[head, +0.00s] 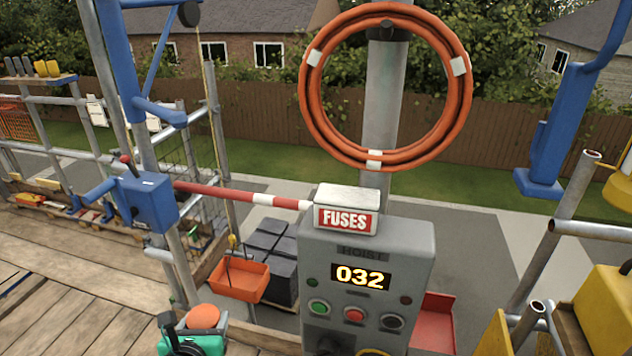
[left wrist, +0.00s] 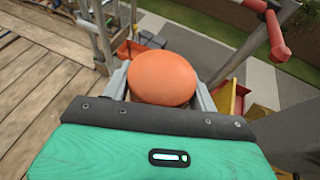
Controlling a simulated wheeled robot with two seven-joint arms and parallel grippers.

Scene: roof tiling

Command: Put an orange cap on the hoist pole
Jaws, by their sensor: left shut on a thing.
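My left gripper (head: 208,322), with a teal body, is low in the head view, in front of the wooden deck. It is shut on an orange cap (head: 204,316), held between its grey fingers. In the left wrist view the rounded top of the cap (left wrist: 163,78) faces the camera and hides most of the fingers. A grey pole (head: 383,100) rises behind the control box marked HOIST (head: 366,260). A blue hoist frame (head: 150,200) is on an upright at the left. I cannot tell which upright is the hoist pole. My right gripper is not in view.
An orange hose ring (head: 312,100) hangs on the grey pole. A white FUSES box (head: 346,210) and a red-and-white bar (head: 240,197) stand above and beside the control box. An orange bucket (head: 239,279) hangs behind my left gripper. Open-ended scaffold tubes (head: 570,215) are at the right.

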